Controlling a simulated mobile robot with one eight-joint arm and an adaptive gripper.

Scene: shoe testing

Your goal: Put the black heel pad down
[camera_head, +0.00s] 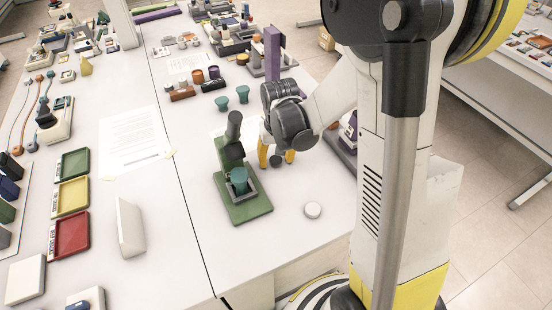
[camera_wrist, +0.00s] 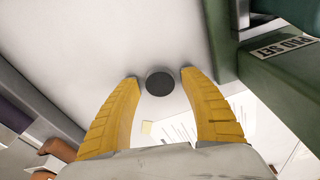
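The black heel pad (camera_wrist: 159,83) is a small dark disc that appears to lie on the white table between my fingertips in the wrist view. A narrow gap shows on each side of it. My gripper (camera_head: 277,158) has its two yellow fingers spread around the pad, pointing down, in the head view. The pad also shows there as a dark spot (camera_head: 276,161) between the fingers. My gripper is open and holds nothing.
A green stand with a dark upright (camera_head: 250,211) and a teal cup is just left of my gripper. A purple upright fixture (camera_head: 271,52) stands behind. Bare table lies in front of the gripper.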

